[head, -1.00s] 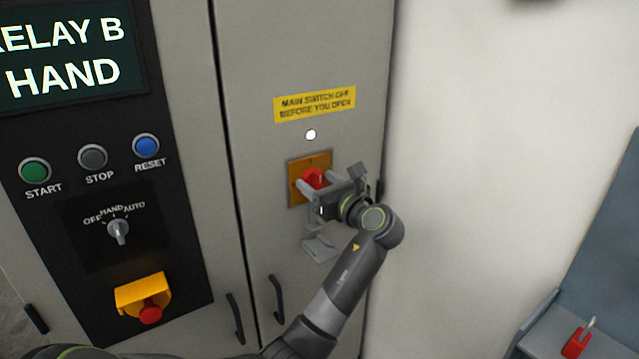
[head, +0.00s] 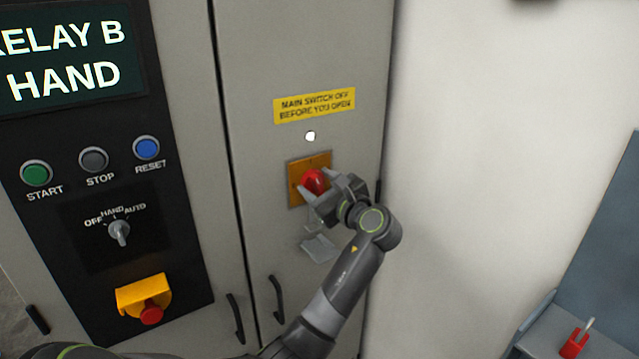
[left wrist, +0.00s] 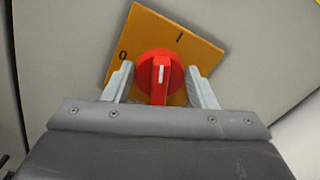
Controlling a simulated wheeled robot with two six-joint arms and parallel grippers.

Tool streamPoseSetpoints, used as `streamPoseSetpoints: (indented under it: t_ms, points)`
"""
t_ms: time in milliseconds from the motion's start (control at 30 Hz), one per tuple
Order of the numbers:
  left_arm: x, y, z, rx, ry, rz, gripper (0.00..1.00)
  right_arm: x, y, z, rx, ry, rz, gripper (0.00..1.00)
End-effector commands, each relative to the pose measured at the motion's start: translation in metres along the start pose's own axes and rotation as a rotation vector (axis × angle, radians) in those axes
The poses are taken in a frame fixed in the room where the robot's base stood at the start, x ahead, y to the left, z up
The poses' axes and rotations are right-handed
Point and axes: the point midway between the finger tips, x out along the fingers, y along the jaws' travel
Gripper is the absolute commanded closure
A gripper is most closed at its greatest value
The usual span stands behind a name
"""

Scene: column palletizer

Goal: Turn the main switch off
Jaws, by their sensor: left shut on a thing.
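The main switch is a red rotary knob (head: 314,181) on an orange square plate (head: 295,170) on the right cabinet door. In the left wrist view, the knob (left wrist: 160,62) has a white mark pointing between the "I" and the "0" on the plate (left wrist: 205,42), nearer the "I". My left gripper (head: 321,185) is shut on the knob, one finger on each side. Its palm hides the knob's lower end in the left wrist view. My right gripper is not in view.
A yellow label (head: 314,105) and a white lamp (head: 310,136) are above the switch. A grey flap (head: 319,248) hangs below it. A black panel (head: 75,185) with buttons and a selector (head: 119,232) is on the left. A red padlock (head: 574,344) lies at bottom right.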

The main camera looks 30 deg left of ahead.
Motion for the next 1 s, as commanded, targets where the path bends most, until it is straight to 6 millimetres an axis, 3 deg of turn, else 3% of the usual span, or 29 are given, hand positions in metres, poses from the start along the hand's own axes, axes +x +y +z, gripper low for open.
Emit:
streamPoseSetpoints:
  t_ms: [467,1000]
  points:
    - [0.000,0.003,-0.003,-0.455,0.001,-0.001,0.71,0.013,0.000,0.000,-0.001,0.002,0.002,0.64]
    - [0.000,0.005,-0.005,-0.943,0.000,-0.001,0.71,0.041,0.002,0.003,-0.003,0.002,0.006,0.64]
